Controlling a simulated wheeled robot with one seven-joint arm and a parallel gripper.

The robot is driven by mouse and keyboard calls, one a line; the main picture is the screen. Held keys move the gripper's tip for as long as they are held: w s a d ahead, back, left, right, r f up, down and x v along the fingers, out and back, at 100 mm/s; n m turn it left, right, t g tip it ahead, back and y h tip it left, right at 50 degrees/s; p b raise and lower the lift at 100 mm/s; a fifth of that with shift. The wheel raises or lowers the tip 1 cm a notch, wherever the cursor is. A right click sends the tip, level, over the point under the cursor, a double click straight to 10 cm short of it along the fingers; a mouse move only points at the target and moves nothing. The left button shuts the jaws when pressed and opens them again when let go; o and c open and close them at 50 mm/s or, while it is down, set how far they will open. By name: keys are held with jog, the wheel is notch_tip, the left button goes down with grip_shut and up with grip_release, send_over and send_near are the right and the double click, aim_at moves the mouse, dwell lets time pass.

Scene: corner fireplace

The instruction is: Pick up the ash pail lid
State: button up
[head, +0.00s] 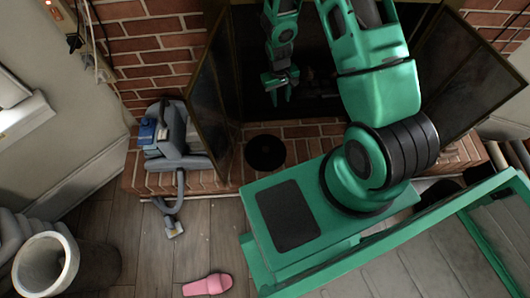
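A black round disc (265,153), which looks like the ash pail lid, lies flat on the brick hearth in front of the fireplace opening. Its centre is slightly raised or marked, but the detail is too dark to tell. My green gripper (281,97) hangs in front of the dark fireplace opening, above the disc in the picture and apart from it. Its two fingers are spread with nothing visible between them. No part of the disc appears hidden.
Open fireplace doors (208,90) stand either side of the opening. A grey vacuum-like appliance (178,162) stands left on the hearth (228,176). A grey round container (45,265) and pink slipper (207,285) are on the floor. Floor between them is clear.

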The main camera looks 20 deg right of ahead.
jog(key=n+y, duration=0.1)
send_over(266, 148)
notch_tip(266, 148, down, 19)
jog(key=f, duration=0.4)
jog(key=shift+s+a+f, duration=0.1)
jog(key=shift+s+f, duration=0.1)
jog(key=shift+s, duration=0.15)
jog(key=shift+w+f, duration=0.15)
jog(key=shift+f, duration=1.25)
jog(key=shift+w+f, duration=0.15)
jog(key=shift+f, duration=1.2)
grip_shut()
